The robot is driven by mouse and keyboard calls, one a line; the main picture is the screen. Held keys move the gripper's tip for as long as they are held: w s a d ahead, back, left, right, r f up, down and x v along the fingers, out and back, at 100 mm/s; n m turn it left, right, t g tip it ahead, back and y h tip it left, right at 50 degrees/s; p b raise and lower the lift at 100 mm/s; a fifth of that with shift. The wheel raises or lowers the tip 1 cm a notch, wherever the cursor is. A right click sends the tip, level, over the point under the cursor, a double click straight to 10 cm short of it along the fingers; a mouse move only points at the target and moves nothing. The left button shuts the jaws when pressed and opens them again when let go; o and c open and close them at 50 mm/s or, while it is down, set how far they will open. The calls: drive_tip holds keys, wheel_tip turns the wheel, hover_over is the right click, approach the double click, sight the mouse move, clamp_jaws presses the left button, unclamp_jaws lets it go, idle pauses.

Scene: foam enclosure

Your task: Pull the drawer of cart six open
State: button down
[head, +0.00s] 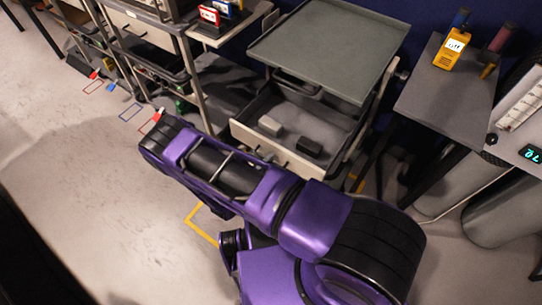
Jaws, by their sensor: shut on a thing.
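A cart with a grey-green top tray (335,45) stands in the upper middle of the head view. Below the tray, its drawer (240,131) is out toward me, with its dark inside showing. A light grey block (270,126) and a black block (309,146) lie in it. The cream drawer front is partly covered by my purple arm, and I cannot make out its handle clearly. I can read no number on this cart. My arm crosses in front of the drawer. My gripper is hidden behind the arm, so its fingers and any contact do not show.
Another cart (141,27) with a closed cream drawer stands at the left. A grey side table (452,85) at the right holds a yellow meter (453,50). Grey cylinders (503,212) stand at the right. The pale floor at the left is mostly clear.

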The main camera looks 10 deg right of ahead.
idle(0.3)
drive_tip(key=c, duration=1.2)
unclamp_jaws()
drive_tip(key=v, duration=1.7)
drive_tip(key=shift+s+a+r+p, duration=0.15)
drive_tip(key=shift+s+p, duration=0.05)
drive_tip(key=shift+p, duration=0.1)
drive_tip(key=shift+w, duration=0.1)
